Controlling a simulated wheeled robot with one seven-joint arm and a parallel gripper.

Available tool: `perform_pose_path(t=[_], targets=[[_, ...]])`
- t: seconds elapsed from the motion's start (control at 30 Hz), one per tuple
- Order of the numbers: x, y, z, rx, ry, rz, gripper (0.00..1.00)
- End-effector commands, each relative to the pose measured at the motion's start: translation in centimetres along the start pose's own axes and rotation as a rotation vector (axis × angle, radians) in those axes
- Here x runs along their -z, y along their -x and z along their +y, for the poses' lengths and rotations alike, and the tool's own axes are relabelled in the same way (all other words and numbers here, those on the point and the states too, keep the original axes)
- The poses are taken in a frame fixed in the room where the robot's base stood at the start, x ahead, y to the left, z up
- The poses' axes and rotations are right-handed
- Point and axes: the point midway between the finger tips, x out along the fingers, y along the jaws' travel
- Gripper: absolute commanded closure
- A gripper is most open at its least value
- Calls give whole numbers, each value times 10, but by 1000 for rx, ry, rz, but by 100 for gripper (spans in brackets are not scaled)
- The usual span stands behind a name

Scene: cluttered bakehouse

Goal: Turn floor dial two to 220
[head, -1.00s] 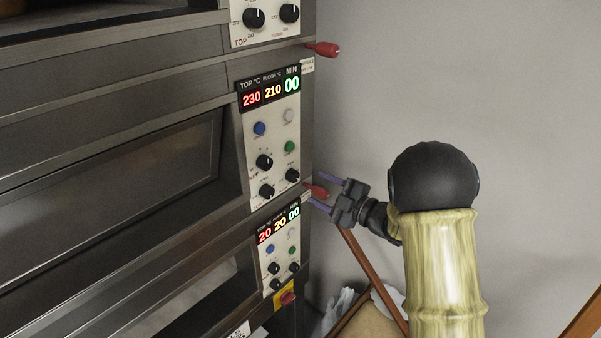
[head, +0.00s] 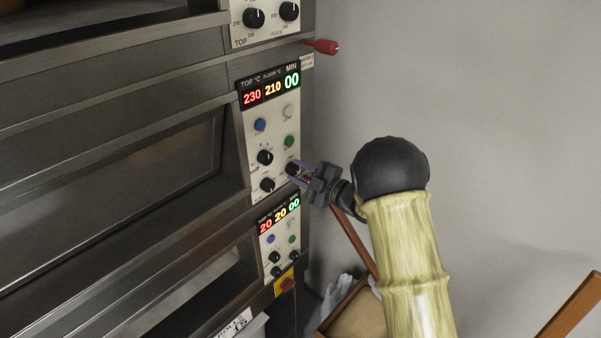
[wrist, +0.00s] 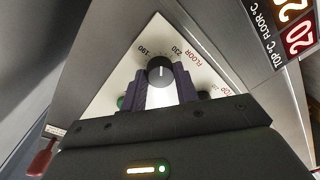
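Floor dial two (head: 292,168) is the black knob at the lower right of the middle deck's control panel (head: 284,115). That deck's display (head: 271,89) reads 230 top, 210 floor and 00 minutes. In the wrist view the dial (wrist: 160,70) shows its white pointer line, with FLOOR, 190 and 230 printed around it. My gripper (head: 295,172) is at the dial, its two purple fingers apart, one on either side of it. In the wrist view the gripper (wrist: 162,88) frames the dial; I cannot tell whether the fingers touch it.
The lower deck's panel (head: 280,240) is just below. A red handle (head: 322,46) sticks out above right.

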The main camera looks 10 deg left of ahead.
Motion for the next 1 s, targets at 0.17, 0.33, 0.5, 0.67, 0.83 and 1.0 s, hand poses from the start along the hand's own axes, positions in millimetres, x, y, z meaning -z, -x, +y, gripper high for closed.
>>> perform_pose_path(t=[0.17, 0.33, 0.5, 0.67, 0.83, 1.0], targets=[[0, 0, -1, 1, -10, 1, 93], [-2, 0, -4, -5, -82, 4, 92], [-3, 0, -5, -13, -222, 10, 92], [-1, 0, -3, -16, -326, 13, 92], [0, 0, -2, -15, -353, 14, 92], [0, 0, -2, -15, -351, 13, 92]])
